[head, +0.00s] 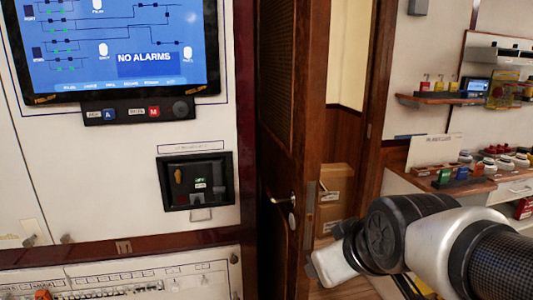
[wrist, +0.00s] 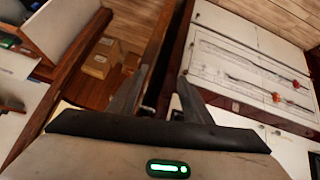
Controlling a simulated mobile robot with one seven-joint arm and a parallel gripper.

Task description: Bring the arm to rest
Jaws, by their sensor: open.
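My arm (head: 420,240) reaches in from the lower right of the head view, black and light grey, in front of the doorway. In the wrist view my gripper (wrist: 160,88) shows two dark fingers spread apart, with nothing between them. A green light glows on the hand below them. The fingertips stand over the view of a dark wooden edge and a white panel, with no clear contact. In the head view I cannot make out the fingers.
A wooden door (head: 285,130) with a metal handle (head: 283,198) stands open left of my arm. A cardboard box (head: 337,192) sits behind it. A panel with a blue "NO ALARMS" screen (head: 110,40) is at left. A wooden shelf (head: 440,99) with small coloured items is at right.

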